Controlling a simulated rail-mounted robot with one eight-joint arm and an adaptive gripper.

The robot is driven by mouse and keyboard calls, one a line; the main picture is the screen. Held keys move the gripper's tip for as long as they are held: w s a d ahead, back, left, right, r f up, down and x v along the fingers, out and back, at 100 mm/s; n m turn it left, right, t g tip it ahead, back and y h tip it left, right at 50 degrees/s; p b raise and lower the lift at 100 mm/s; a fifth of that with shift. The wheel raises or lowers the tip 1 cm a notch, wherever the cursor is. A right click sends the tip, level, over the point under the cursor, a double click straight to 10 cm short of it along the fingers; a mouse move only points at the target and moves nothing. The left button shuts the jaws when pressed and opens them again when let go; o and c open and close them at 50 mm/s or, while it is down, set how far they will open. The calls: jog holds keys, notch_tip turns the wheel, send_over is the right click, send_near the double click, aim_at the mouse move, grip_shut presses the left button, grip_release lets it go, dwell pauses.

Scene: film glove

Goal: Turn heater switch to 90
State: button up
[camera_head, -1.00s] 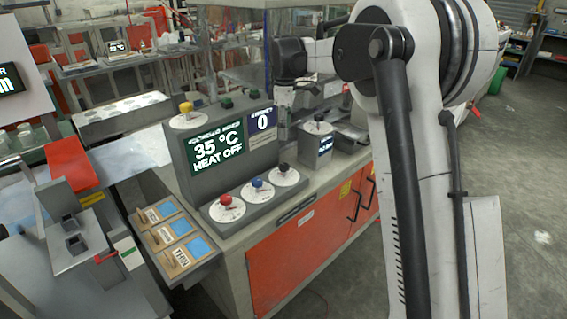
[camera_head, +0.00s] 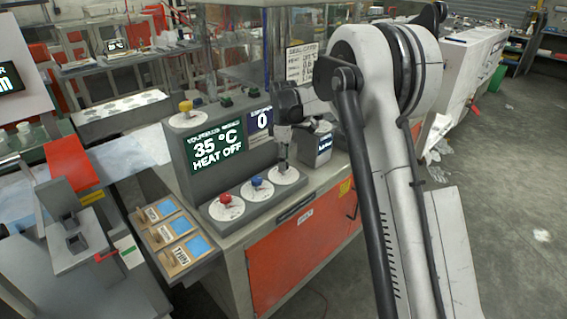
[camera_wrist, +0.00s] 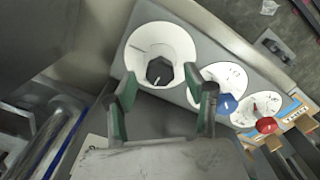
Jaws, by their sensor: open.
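A grey control panel carries three knobs on white dials in a row: a red knob (camera_head: 225,198), a blue knob (camera_head: 257,182) and a black knob. The green display (camera_head: 215,148) above reads 35 °C and HEAT OFF. I cannot read which knob is labelled as the heater switch. My gripper (camera_head: 284,160) points down over the black knob's dial (camera_head: 286,177) at the right end. In the wrist view, the black knob (camera_wrist: 159,71) shows between the tips of my open gripper (camera_wrist: 164,92), apparently untouched. The blue knob (camera_wrist: 226,103) and red knob (camera_wrist: 266,125) lie to the right.
A yellow knob (camera_head: 185,107) and green buttons sit on top of the display housing. Wooden trays (camera_head: 178,240) lie at front left. A clear guard stands behind.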

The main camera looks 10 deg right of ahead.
jog(key=shift+f, duration=0.65)
jog(key=shift+c, duration=0.5)
jog(key=c, duration=1)
